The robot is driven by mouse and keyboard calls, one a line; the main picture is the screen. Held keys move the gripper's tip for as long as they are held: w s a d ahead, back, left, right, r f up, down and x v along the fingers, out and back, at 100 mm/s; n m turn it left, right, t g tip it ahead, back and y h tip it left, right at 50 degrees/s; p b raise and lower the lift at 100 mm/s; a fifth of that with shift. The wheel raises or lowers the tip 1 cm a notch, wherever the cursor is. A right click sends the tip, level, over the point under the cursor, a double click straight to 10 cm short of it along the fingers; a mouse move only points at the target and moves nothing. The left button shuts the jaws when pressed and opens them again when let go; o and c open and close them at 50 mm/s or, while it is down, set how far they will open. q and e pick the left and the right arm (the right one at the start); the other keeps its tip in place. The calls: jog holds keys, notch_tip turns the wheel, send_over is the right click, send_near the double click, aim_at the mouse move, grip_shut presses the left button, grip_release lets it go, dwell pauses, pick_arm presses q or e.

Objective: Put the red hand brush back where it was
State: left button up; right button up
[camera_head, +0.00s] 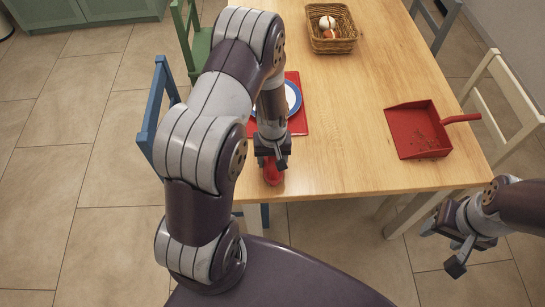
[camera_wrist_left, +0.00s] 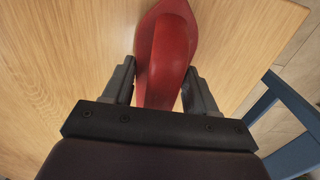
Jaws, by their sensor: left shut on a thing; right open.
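The red hand brush (camera_head: 273,176) is in my left gripper at the near edge of the wooden table, just below the red place mat. In the left wrist view its red body (camera_wrist_left: 168,45) runs between the two fingers, over or on the wood; I cannot tell whether it touches the table. My left gripper (camera_head: 272,155) is shut on it, and the arm hides part of the brush in the head view. The bristles do not show. My right gripper (camera_head: 442,247) is open and empty, off the table at the lower right.
A blue-rimmed plate (camera_head: 292,98) sits on a red mat (camera_head: 299,122). A wicker basket (camera_head: 333,45) holds several items. Blue (camera_head: 152,105), green and white chairs surround the table. The middle tabletop is clear.

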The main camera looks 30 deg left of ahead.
pick_arm(q)
jog(key=o, duration=1.2)
jog(key=shift+f, duration=0.1)
jog(key=r, duration=1.2)
jog(key=shift+s+d+r, duration=0.2)
jog(key=shift+r, duration=0.2)
jog(key=s+d+r+m+t, duration=0.1)
jog(key=s+d+r+m, duration=0.4)
jog(key=s, duration=0.3)
jog(key=shift+s+r+m, duration=0.4)
jog(key=shift+m, duration=0.3)
